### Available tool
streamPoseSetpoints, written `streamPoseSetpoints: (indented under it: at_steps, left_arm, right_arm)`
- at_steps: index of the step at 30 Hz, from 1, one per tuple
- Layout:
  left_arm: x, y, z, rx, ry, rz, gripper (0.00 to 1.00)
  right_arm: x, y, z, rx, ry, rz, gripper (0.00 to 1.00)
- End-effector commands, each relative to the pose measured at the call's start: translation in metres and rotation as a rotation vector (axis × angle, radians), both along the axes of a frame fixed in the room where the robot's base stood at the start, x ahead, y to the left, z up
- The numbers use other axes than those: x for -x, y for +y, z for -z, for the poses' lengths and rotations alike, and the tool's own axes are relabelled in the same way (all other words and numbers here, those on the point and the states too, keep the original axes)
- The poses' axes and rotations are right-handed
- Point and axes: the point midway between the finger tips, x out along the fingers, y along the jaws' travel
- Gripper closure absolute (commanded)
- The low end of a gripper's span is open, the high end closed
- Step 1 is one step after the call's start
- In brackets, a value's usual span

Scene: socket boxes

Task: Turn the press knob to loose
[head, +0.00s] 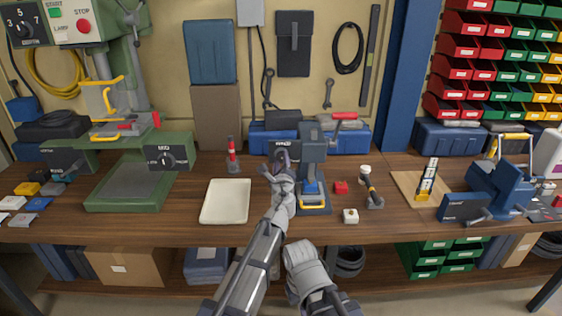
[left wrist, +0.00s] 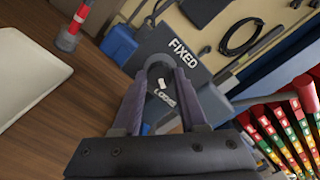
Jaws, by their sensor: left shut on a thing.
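The press (head: 313,150), blue-grey with a red-handled lever, stands at the middle of the bench. Its dark label plate reads FIXED at the top and LOOSE at the bottom in the left wrist view (left wrist: 185,55). The rounded grey press knob (left wrist: 159,70) sits at this plate between my left fingers. A white mark shows on or by it, close to the word LOOSE; I cannot tell the knob's exact setting. My left gripper (head: 280,163) is shut on the knob, and its fingers hide part of it (left wrist: 158,92). My right gripper is out of view.
A green drill press (head: 130,188) stands farther left.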

Motion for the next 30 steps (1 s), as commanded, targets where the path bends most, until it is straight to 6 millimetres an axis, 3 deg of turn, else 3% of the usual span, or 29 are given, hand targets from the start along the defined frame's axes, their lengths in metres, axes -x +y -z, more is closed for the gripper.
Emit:
streamPoseSetpoints:
  at_steps: [13,14,15,22,30]
  left_arm:
    - [0.0012,-0.0009,0.0006,-0.007,0.001,0.002,1.00]
    - [0.0012,-0.0009,0.0007,-0.007,0.001,0.002,0.57]
    - [0.0012,-0.0009,0.0007,-0.007,0.001,0.002,0.53]
    - [0.0007,-0.0003,0.0004,-0.007,0.001,0.001,0.28]
    - [0.0013,0.0002,0.0002,-0.008,0.000,0.000,0.28]
  right_arm:
    - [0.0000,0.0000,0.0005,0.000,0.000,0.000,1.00]
    - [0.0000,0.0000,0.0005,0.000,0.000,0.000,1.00]
    - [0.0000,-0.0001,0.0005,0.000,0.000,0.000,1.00]
    - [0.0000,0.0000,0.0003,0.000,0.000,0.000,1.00]
    - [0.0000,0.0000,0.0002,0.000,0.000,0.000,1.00]
